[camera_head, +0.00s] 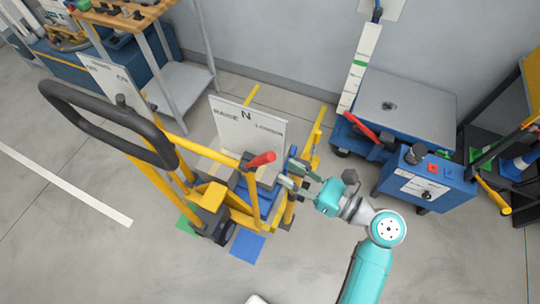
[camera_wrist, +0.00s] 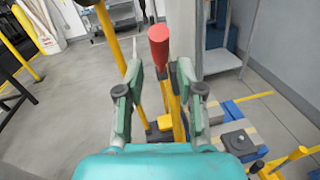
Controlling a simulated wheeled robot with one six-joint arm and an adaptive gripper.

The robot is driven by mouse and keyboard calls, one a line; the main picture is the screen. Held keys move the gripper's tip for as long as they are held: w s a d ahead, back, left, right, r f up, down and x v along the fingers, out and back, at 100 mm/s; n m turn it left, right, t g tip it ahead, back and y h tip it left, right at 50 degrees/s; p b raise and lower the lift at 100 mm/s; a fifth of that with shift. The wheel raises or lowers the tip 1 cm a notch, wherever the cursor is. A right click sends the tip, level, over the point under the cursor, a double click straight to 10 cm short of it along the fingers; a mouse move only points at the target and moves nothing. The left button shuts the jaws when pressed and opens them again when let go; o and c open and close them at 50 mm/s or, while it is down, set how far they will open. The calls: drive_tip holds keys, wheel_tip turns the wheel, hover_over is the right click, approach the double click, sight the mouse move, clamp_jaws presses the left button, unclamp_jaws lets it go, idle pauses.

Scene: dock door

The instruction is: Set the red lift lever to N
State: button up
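The lift lever has a red grip (camera_head: 261,159) on a yellow shaft and stands on a yellow pallet truck (camera_head: 208,195). A white board (camera_head: 248,125) behind it is lettered RAISE, N and LOWER, from left to right. In the head view the grip shows below the board, between N and LOWER; its exact setting I cannot tell. My gripper (camera_head: 293,172) is just right of the lever, fingers apart. In the wrist view the red grip (camera_wrist: 158,45) rises between the open fingers of my gripper (camera_wrist: 159,75), seemingly beyond them; contact is not clear.
The truck's black loop handle (camera_head: 110,120) reaches left. A blue machine (camera_head: 425,185) with a grey top stands at the right. A workbench (camera_head: 135,20) stands at the back left. Open grey floor lies in front and at the left.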

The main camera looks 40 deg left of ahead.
sight(264, 159)
drive_tip(key=a, duration=0.8)
drive_tip(key=shift+s, duration=0.35)
drive_tip(key=shift+d, duration=0.1)
clamp_jaws()
